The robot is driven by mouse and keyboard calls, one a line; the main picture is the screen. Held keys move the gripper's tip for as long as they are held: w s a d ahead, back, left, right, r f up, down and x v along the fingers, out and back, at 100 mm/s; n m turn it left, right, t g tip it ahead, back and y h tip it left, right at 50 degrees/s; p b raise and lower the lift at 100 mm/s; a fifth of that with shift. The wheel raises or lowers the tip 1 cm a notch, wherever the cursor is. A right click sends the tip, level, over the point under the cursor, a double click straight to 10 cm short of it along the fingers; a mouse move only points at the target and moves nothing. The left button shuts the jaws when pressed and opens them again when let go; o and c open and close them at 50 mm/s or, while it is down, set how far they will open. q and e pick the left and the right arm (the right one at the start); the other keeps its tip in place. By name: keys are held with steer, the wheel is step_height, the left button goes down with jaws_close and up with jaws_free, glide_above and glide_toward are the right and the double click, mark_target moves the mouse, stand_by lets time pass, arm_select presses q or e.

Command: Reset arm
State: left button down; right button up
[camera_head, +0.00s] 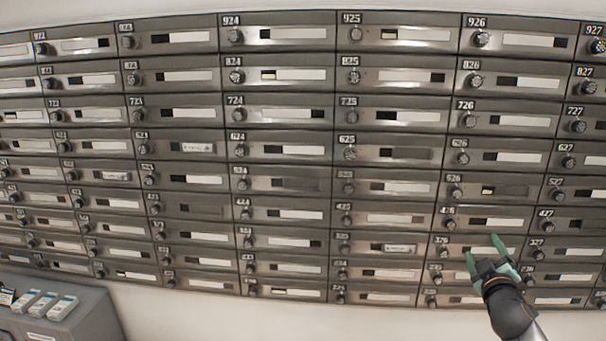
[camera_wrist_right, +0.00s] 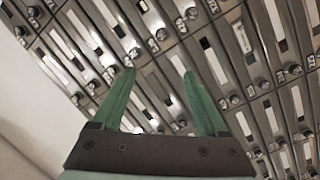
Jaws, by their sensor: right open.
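My right gripper (camera_head: 483,250) is at the lower right of the head view, its green fingers apart and pointing up toward the mailboxes. It also shows in the right wrist view (camera_wrist_right: 158,82), open, with nothing between the fingers. Behind it is the wall of metal mailboxes (camera_head: 282,115), with numbered doors, round knobs and label slots. The fingers overlap the lower right rows in the picture; I cannot tell the exact gap to the doors. My left gripper is not in view.
A grey cabinet (camera_head: 75,322) stands at the lower left, with several white boxes (camera_head: 48,304) on its top. The white wall (camera_head: 230,318) below the mailboxes is bare. The mailbox doors in view look shut.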

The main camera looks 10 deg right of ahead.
steer(key=s+a+f+n+g+y, duration=0.1)
steer(key=s+a+f+g+y, duration=0.15)
steer(key=s+a+f, duration=0.6)
steer(key=s+a+f+n+g+y, duration=0.1)
steer(key=s+a+f+n+y, duration=0.15)
steer(key=f, duration=1.05)
steer(key=s+a+f+g+y, duration=0.1)
steer(key=s+a+f+y, duration=0.1)
steer(key=s+a+f, duration=0.35)
steer(key=s+a+f+m+g+y, duration=0.1)
steer(key=s+a+f+g, duration=0.15)
steer(key=s, duration=0.55)
steer(key=s+a+f+g+y, duration=0.1)
steer(key=s+a+f+y, duration=0.1)
steer(key=s+a+f, duration=0.35)
steer(key=s+a+r+m+t, duration=0.1)
steer(key=a+m, duration=0.4)
steer(key=a, duration=0.5)
steer(key=shift+s+r+y, duration=0.2)
steer(key=shift+s+y, duration=0.1)
